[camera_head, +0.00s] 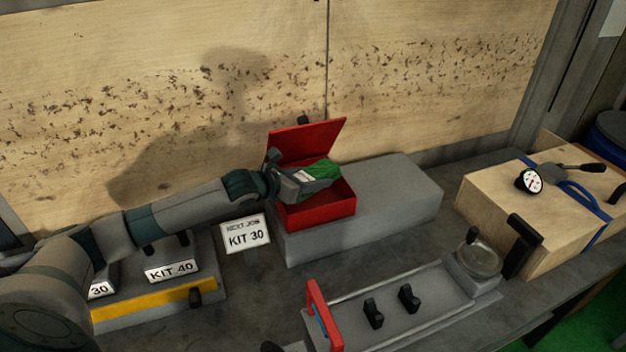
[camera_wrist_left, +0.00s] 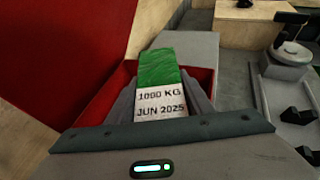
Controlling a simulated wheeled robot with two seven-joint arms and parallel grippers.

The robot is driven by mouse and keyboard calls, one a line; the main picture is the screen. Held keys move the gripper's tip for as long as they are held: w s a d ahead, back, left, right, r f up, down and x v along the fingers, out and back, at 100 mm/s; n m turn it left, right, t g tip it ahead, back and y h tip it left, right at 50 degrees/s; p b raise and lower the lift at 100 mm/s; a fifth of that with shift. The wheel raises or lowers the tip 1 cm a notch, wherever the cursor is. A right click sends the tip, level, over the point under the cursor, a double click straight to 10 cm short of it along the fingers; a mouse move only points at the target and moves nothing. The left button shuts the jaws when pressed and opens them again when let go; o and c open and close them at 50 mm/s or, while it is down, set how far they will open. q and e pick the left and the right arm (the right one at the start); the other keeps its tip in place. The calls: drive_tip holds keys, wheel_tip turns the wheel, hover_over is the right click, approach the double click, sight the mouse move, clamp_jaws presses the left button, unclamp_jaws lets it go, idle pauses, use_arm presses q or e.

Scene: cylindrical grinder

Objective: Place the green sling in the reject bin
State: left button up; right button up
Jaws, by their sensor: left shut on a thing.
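The green sling (camera_head: 322,170) is held at the mouth of the red bin (camera_head: 318,209), whose lid (camera_head: 306,142) stands open behind it. In the left wrist view the green sling (camera_wrist_left: 158,68) carries a white label reading "1000 KG JUN 2025". My left gripper (camera_head: 308,182) is shut on the sling, over the bin opening. The bin's red rim (camera_wrist_left: 203,77) shows around the fingers in the wrist view. How far the sling is above the bin floor is hidden. My right gripper is not in view.
The bin sits on a grey block (camera_head: 400,193). A "KIT 30" sign (camera_head: 246,234) stands left of it, with a "KIT 40" label (camera_head: 171,270) farther left. A grey fixture (camera_head: 423,305) is in front, and a wooden box (camera_head: 515,222) with a gauge (camera_head: 529,181) is at right.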

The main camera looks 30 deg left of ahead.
use_arm(q)
drive_tip(key=shift+f, duration=0.7)
drive_tip(key=shift+f, duration=0.7)
drive_tip(key=o, duration=1.4)
drive_tip(key=shift+r, duration=0.15)
